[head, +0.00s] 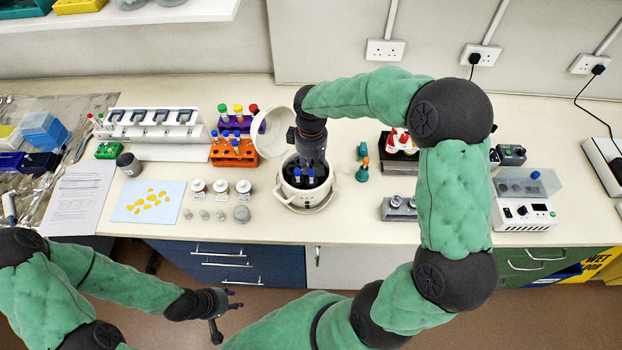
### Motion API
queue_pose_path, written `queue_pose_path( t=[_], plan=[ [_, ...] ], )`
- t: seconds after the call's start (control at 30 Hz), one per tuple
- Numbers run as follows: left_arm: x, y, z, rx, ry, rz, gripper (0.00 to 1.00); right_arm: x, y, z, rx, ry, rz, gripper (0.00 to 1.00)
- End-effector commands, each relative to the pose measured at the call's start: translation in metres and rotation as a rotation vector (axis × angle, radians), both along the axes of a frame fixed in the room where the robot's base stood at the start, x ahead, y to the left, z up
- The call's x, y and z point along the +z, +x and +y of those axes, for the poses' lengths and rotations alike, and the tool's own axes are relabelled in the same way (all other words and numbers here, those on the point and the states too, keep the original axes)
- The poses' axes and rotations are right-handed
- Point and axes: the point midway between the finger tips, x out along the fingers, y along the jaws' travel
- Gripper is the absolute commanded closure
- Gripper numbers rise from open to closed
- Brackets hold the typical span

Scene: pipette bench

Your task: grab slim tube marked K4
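My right gripper (312,164) points down over the mouth of a white round pot-like vessel (304,198), whose lid (272,134) is tipped back. Tubes with blue caps (304,172) show in its dark interior, at or just below the fingertips. I cannot tell whether the fingers hold one. No K4 mark is readable at this size. My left gripper (228,308) is open and empty, in front of the bench's front edge.
Small labelled jars (221,186) and weights stand left of the vessel. A pipette stand (150,127) is behind them. A dark block with red-and-white items (398,144), metal cups (398,206) and a white heater box (524,216) are to the right. Bare bench lies in front of the vessel.

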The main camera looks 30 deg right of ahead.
Motion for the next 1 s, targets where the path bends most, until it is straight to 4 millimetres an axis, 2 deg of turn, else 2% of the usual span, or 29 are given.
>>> queue_pose_path(
  t=[0.33,0.67,0.73,0.8,1.0],
  plan=[
    [0.0,0.0,0.0,0.0,0.0,0.0,0.6,-0.044,0.002,-0.002,-0.001,0.001,0.002,0.66],
    [0.0,0.0,0.0,0.0,0.0,0.0,0.6,-0.05,0.003,-0.002,0.0,0.0,-0.001,0.66],
    [0.0,0.0,0.0,0.0,0.0,0.0,0.6,-0.05,0.003,-0.002,0.0,0.0,0.0,0.83],
    [0.0,0.0,0.0,0.0,0.0,-0.001,0.6,-0.05,0.003,-0.002,0.0,0.0,0.0,0.93],
    [0.0,0.0,0.0,0.0,0.0,0.0,0.6,-0.05,0.003,-0.002,0.0,0.0,0.0,0.94]
  ],
)
